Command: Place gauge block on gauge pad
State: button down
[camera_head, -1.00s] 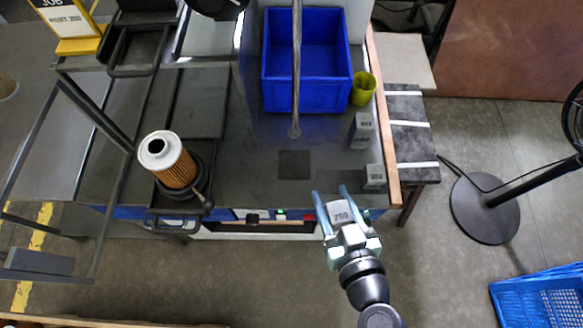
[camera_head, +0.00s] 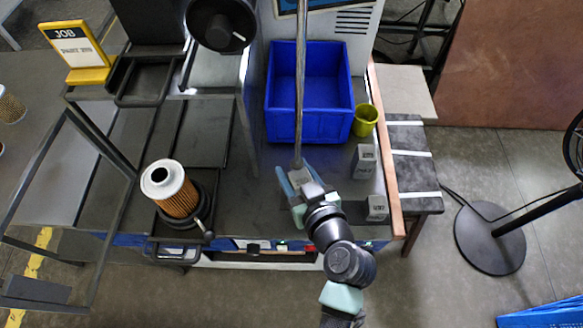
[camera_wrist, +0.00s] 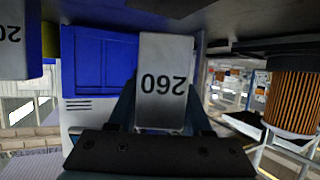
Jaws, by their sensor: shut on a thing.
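My gripper (camera_head: 298,176) is shut on the grey gauge block (camera_head: 299,178), with its blue fingers on either side of the block. It is over the middle of the dark bench, in front of the blue bin. In the wrist view the held block (camera_wrist: 163,62) fills the centre between the fingers and bears a number like 260, seen turned over. The gauge pad, a dark square on the bench in the earlier head view, is now hidden under the gripper and block. I cannot tell whether the block touches it.
Two other grey blocks (camera_head: 364,163) (camera_head: 377,208) stand at the bench's right side. A blue bin (camera_head: 308,126) and a yellow-green cup (camera_head: 365,121) are behind. A thin upright pole (camera_head: 300,90) rises close behind the gripper. An orange filter cartridge (camera_head: 175,192) stands left.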

jog(key=shift+w+a+r, duration=0.15)
jog(key=shift+w+a, duration=0.2)
jog(key=shift+w, duration=0.4)
jog(key=shift+f, duration=1.85)
jog(key=shift+f, duration=0.2)
jog(key=shift+c, duration=1.6)
grip_release()
jog(key=shift+r, duration=0.1)
